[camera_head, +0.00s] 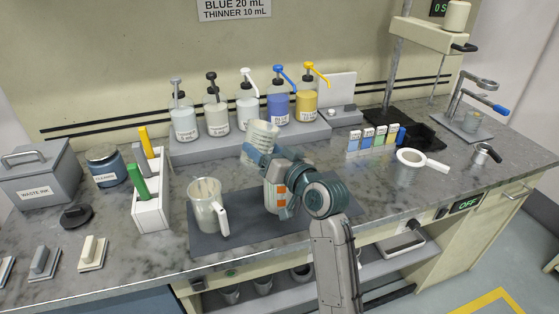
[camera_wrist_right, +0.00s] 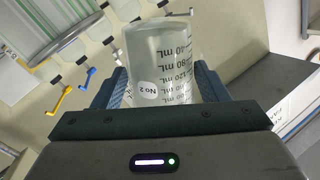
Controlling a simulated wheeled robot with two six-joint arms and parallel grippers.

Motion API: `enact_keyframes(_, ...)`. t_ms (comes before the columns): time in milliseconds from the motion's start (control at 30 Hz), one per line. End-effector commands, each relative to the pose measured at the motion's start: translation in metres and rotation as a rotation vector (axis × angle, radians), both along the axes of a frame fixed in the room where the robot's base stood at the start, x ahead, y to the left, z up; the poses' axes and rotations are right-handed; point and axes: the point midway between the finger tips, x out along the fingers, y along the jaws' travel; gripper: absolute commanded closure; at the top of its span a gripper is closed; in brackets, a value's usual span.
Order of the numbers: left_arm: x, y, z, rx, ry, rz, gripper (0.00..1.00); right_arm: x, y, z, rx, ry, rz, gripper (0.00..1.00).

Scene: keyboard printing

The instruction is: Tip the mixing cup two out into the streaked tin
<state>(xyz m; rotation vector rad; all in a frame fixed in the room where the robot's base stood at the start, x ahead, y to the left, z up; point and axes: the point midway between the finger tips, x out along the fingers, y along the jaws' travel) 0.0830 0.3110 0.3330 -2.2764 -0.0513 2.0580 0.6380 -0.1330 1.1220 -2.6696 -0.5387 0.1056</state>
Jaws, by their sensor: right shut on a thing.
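Mixing cup two (camera_head: 262,134) is a clear, graduated cup, a little tilted, held above the dark mat in the head view. In the right wrist view the cup (camera_wrist_right: 160,58) bears a "No 2" label and mL marks. My right gripper (camera_head: 256,153) is shut on it, a finger on each side (camera_wrist_right: 160,88). I cannot tell what is in the cup. A grey box labelled WASTE INK (camera_head: 38,178), with a handle on top, stands at the far left, well away from the cup. My left gripper is out of view.
A clear handled jug (camera_head: 203,212) stands on the dark mat (camera_head: 240,236) left of my arm. Several pump bottles (camera_head: 278,105) line the back. A white handled dish (camera_head: 410,158) is right.

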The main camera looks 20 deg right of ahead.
Motion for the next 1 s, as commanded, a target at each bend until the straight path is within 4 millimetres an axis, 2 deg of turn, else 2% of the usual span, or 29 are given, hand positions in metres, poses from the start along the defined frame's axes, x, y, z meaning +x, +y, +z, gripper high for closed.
enact_keyframes(67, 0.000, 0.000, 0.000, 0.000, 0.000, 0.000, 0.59, 0.002, -0.005, -0.003, -0.135, -0.055, 0.000, 0.74)
enact_keyframes(167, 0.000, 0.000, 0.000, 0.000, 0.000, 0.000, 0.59, 0.003, -0.008, -0.006, -0.210, -0.086, 0.000, 0.74)
enact_keyframes(233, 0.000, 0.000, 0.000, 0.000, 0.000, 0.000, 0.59, 0.006, -0.014, -0.011, -0.343, -0.141, -0.001, 0.74)
enact_keyframes(300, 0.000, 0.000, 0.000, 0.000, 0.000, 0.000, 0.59, 0.007, -0.016, -0.012, -0.397, -0.168, 0.000, 0.74)
enact_keyframes(533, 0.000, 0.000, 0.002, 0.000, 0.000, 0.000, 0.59, 0.007, -0.015, -0.009, -0.390, -0.166, 0.000, 0.74)
enact_keyframes(800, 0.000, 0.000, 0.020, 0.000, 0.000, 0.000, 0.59, 0.007, -0.015, 0.010, -0.390, -0.165, 0.001, 0.74)
enact_keyframes(1000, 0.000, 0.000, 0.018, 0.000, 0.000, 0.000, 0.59, 0.007, -0.015, 0.008, -0.390, -0.165, 0.001, 0.74)
